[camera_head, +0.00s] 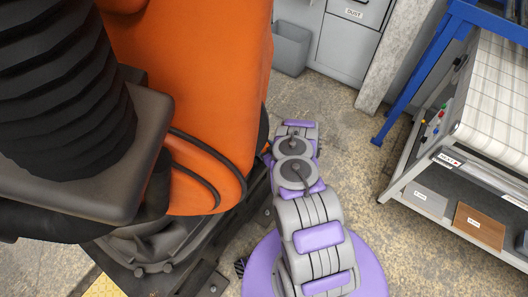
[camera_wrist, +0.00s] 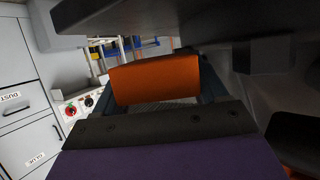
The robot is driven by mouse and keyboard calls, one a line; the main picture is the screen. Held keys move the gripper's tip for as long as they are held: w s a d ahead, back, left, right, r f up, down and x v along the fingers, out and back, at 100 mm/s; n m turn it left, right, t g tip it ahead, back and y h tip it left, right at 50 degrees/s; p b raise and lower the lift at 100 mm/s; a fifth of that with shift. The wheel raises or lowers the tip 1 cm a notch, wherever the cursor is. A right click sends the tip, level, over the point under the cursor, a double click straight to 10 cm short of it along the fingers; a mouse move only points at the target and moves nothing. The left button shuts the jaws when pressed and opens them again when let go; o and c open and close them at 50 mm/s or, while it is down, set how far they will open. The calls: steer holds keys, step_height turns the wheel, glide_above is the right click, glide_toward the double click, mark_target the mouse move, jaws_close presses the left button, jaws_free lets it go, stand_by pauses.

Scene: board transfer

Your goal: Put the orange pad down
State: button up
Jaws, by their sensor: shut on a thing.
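The orange pad (camera_wrist: 154,78) shows in the middle of the wrist view as a flat-faced orange block. My gripper (camera_wrist: 165,98) is shut on it, with a dark jaw edge below the pad and a dark part above. The wrist view does not show clearly what lies directly beneath the pad. In the head view my purple and grey arm reaches forward and bends left behind a large orange machine body. That body hides my gripper and the pad there.
The orange machine body (camera_head: 195,85) with black bellows (camera_head: 60,90) fills the left. A grey bin (camera_head: 291,48) and grey cabinet (camera_head: 348,45) stand behind. A blue frame (camera_head: 408,85) and a rack with boards on its lower shelf (camera_head: 432,208) stand right. Floor between is clear.

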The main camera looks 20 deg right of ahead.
mark_target(263, 151)
steer(key=shift+w+f, duration=0.15)
steer(key=shift+w, duration=0.25)
steer(key=f, duration=0.1)
steer(key=f+b, duration=0.2)
steer(key=shift+s+a+f, duration=0.15)
steer(key=shift+a+f, duration=0.05)
steer(key=shift+a, duration=0.05)
steer(key=shift+r, duration=0.15)
steer(key=shift+d, duration=0.15)
steer(key=o, duration=1.6)
